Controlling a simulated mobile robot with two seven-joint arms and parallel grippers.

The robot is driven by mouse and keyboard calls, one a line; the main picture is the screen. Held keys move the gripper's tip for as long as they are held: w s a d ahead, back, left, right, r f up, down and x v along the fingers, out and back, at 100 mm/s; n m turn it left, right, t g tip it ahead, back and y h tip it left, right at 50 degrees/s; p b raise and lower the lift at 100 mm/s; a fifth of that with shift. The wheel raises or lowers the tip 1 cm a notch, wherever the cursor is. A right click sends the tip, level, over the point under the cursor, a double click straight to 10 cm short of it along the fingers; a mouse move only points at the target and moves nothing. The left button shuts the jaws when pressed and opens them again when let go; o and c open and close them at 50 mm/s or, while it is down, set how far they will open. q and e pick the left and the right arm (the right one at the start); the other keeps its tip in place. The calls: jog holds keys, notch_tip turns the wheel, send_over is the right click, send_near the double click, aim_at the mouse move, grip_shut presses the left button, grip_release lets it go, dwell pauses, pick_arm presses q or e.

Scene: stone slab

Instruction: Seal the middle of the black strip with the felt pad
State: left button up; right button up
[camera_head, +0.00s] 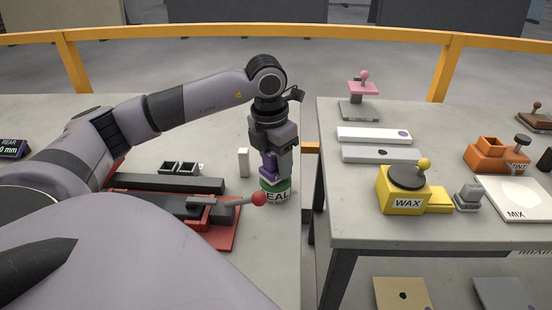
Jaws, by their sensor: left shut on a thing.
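My left gripper (274,155) points down on the left table and is shut on a purple block (267,168), which seems to be the felt pad's holder. The pad face is hidden. The block is right over a green and white pot marked SEAL (277,191); I cannot tell whether they touch. My own body hides the fixture's near part. My right gripper is not in view.
A lever with a red ball (259,199) sticks out of the fixture, close beside the pot. A white upright block (243,162) stands behind. The right table, beyond a gap, holds a yellow WAX box (405,202), pale bars (374,136) and a pink-topped stamp (362,88).

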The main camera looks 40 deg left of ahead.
pick_arm(q)
jog(key=shift+f+b, duration=0.45)
jog(key=shift+f, duration=0.15)
dwell(1.6)
jog(key=shift+r, duration=0.15)
jog(key=shift+r+p, duration=2.75)
jog(key=shift+r, duration=0.75)
jog(key=shift+f, duration=0.1)
